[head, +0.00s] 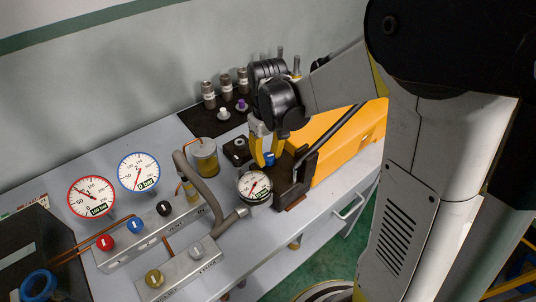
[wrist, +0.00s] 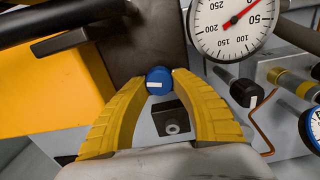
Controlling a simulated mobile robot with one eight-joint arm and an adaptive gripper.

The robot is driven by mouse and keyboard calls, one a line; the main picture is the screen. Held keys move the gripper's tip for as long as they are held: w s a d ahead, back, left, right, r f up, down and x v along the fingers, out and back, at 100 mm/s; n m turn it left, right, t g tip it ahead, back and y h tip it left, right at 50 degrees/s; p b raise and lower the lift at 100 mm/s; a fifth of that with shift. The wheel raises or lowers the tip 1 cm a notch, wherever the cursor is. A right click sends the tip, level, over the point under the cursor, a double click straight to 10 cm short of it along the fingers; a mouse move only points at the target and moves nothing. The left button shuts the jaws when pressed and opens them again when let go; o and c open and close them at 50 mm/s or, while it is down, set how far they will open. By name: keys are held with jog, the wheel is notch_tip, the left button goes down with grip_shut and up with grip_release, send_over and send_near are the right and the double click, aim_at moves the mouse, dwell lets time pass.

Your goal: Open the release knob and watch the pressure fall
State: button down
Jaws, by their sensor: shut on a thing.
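The blue release knob (head: 269,159) sits on the hand pump beside a round white gauge (head: 254,186). In the wrist view the knob (wrist: 159,80) has a white mark on its face and lies between my two yellow fingertips. My gripper (head: 265,158) is shut on the knob from above; in the wrist view my gripper (wrist: 160,83) touches it on both sides. The knob's stem is hidden.
A red-rimmed gauge (head: 91,197) and a blue-rimmed gauge (head: 139,172) stand at the left above valve manifolds. A yellow case (head: 340,132) and a black pump lever (head: 327,140) are close at the right. A jar (head: 204,158) and a grey hose (head: 200,182) lie left.

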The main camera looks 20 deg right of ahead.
aim_at(268, 156)
jog(key=shift+n, duration=0.7)
jog(key=c, duration=1)
grip_release()
jog(key=shift+c, duration=0.2)
notch_tip(268, 156, up, 12)
jog(key=shift+s, duration=0.15)
